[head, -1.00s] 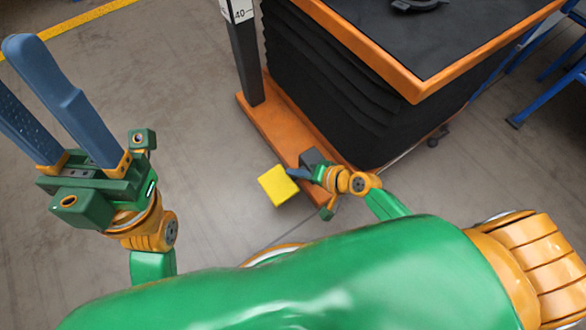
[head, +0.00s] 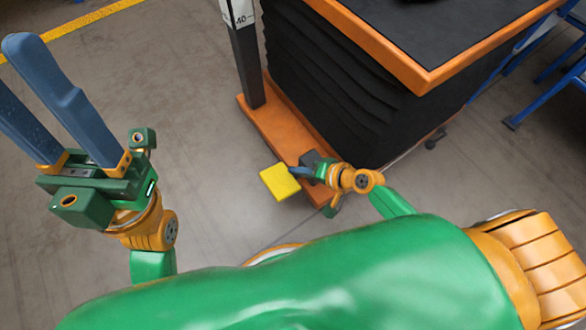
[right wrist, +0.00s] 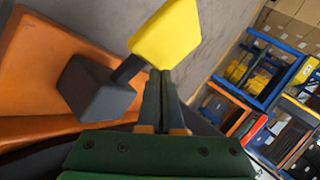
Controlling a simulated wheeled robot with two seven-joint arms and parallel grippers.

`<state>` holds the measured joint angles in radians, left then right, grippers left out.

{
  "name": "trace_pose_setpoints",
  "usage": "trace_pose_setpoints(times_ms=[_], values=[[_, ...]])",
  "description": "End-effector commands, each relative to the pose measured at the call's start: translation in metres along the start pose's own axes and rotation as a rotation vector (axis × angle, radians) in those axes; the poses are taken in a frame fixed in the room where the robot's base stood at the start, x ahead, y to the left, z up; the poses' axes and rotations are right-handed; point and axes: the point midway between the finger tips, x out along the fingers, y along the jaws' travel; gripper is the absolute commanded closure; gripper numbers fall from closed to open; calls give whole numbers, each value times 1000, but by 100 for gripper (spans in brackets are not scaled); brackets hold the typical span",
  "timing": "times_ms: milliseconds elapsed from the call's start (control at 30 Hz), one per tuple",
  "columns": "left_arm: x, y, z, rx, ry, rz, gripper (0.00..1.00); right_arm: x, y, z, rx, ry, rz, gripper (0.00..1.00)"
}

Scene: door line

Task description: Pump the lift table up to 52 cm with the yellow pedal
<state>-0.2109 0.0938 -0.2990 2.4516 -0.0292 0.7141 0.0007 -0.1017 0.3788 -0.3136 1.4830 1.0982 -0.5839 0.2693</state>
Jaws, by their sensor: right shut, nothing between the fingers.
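The yellow pedal (head: 280,182) sticks out from the orange base (head: 285,130) of the lift table. In the right wrist view the pedal (right wrist: 166,35) is on a dark arm beside a grey block (right wrist: 95,88). My right gripper (head: 294,172) is shut and empty, its fingertips at the pedal's edge; I cannot tell whether they touch. The lift table's dark top with orange rim (head: 425,80) stands above black bellows (head: 330,95). A scale (head: 238,14) on the post shows a 40 mark; the height reading is unclear. My left gripper (head: 45,90) is open and empty, raised at the left.
Blue-framed furniture (head: 545,90) stands at the right. A dark object lies on the tabletop, cut off by the frame. A yellow floor line (head: 85,30) crosses the upper left. Shelving (right wrist: 270,85) shows in the right wrist view. The floor left of the base is clear.

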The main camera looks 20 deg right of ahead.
Motion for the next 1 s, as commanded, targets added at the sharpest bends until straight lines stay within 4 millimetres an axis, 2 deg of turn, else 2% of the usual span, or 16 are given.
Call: trace_pose_setpoints(times_ms=[167,567,1000], values=[[10,0,-2,0,0,0,53,-9,-8,-6,1,-1,-2,100],[12,-1,-3,0,0,0,53,-11,-10,-9,0,3,-3,100],[45,-2,-9,0,0,0,53,-42,-32,-31,-1,5,-2,100]])
